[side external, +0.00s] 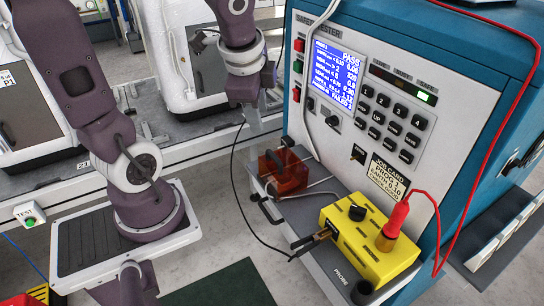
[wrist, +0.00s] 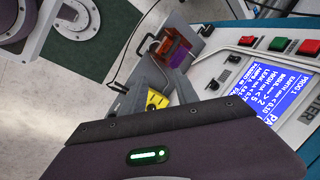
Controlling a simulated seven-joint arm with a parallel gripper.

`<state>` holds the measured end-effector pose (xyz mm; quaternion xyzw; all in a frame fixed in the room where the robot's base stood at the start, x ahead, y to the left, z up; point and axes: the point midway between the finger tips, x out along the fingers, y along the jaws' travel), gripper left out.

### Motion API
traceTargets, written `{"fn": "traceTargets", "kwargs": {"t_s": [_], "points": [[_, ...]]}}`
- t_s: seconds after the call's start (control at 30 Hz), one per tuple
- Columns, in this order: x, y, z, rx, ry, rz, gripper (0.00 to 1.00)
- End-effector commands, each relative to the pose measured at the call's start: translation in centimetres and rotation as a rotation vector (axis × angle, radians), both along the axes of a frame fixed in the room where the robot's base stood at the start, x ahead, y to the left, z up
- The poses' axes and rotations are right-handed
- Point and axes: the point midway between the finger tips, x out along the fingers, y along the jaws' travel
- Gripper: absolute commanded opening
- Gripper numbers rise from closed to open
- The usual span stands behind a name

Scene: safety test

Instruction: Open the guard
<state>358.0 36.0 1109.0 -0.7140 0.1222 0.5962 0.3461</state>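The guard looks like a reddish-brown see-through cover (side external: 284,174) with a dark handle, on the grey shelf at the front of the blue safety tester (side external: 405,100). It looks lowered. The fingertips are partly hard to make out.
A yellow box (side external: 370,238) with a red probe (side external: 397,217) stands on the shelf right of the guard. A black cable hangs beside my gripper, and a grey cable crosses the panel. The tester screen (side external: 335,72) reads PASS.

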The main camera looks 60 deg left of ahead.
Motion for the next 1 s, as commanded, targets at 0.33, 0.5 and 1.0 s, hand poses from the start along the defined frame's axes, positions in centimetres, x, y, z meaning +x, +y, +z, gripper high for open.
{"fn": "traceTargets", "kwargs": {"t_s": [0.33,0.5,1.0], "points": [[7.0,8.9,-12.6,-0.023,0.184,-0.825,0.36],[7.7,9.2,-14.6,-0.025,0.168,-0.890,0.36],[8.7,9.3,-20.3,-0.023,0.171,-0.883,0.36]]}}
